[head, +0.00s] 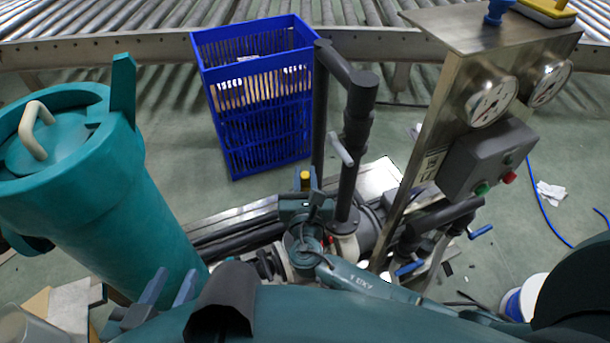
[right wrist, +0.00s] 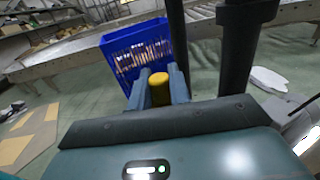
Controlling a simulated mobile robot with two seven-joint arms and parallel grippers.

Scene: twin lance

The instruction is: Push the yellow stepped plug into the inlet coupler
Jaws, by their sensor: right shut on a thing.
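The yellow stepped plug (head: 305,176) stands upright between the two fingers of my right gripper (head: 305,188), near the middle of the head view. In the right wrist view the plug (right wrist: 159,89) shows its rounded yellow end between the two blue-grey fingers (right wrist: 160,84). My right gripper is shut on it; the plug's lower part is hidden. My left gripper (head: 169,288) is at the lower left, in front of the teal tank, with its fingers apart and nothing seen between them. I cannot make out the inlet coupler in either view.
A large teal tank (head: 110,190) with a beige handle stands at left. A blue crate (head: 262,130) is behind my right gripper. Dark upright pipes (head: 352,140) stand close at its right. A gauge panel (head: 440,130) stands further right. Roller conveyors (head: 120,50) run along the back.

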